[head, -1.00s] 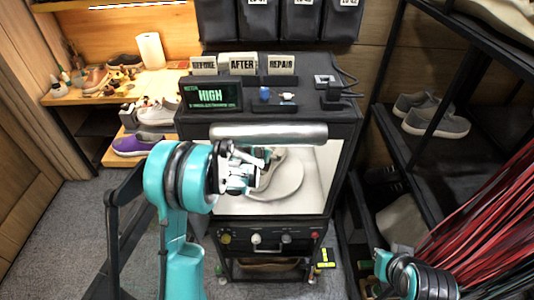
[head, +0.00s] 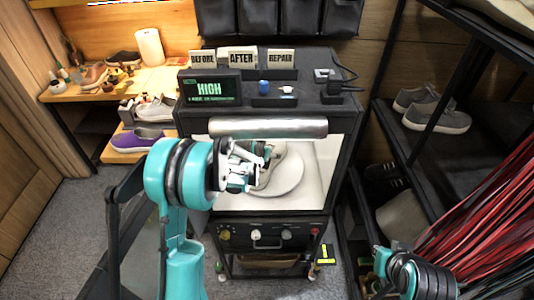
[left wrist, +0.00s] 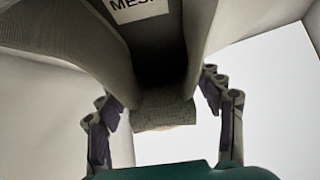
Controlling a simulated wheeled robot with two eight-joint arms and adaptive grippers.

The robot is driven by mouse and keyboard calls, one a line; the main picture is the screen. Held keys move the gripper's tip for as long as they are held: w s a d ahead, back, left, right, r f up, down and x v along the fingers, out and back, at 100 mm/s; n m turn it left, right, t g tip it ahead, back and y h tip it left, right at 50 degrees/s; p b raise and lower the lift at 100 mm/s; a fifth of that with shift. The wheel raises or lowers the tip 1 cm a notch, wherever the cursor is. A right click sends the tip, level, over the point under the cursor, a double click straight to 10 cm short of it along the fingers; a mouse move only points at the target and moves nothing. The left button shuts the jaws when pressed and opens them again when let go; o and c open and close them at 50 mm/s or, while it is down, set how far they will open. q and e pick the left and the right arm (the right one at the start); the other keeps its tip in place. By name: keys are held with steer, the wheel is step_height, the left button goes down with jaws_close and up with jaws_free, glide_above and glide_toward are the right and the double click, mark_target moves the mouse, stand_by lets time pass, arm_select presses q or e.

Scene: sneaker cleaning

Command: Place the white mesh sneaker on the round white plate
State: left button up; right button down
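The white mesh sneaker (head: 273,160) is at the round white plate (head: 292,178) inside the lit box; the head view does not show clearly whether its sole touches the plate. The sneaker fills much of the left wrist view (left wrist: 60,40), with a label reading "MES…" inside and its heel tab between the fingers. My arm and gripper hide part of the shoe and plate. My right gripper (head: 380,262) is at the lower right, its fingers mostly hidden.
The box has a metal bar (head: 268,127) along its top edge and a knob panel (head: 268,236) below. A HIGH display (head: 209,87) and cards stand on top. A black shelf (head: 455,160) with grey shoes and red laces (head: 490,220) crowd the right side.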

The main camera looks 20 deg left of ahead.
arm_select(q)
steer(key=o, duration=0.5)
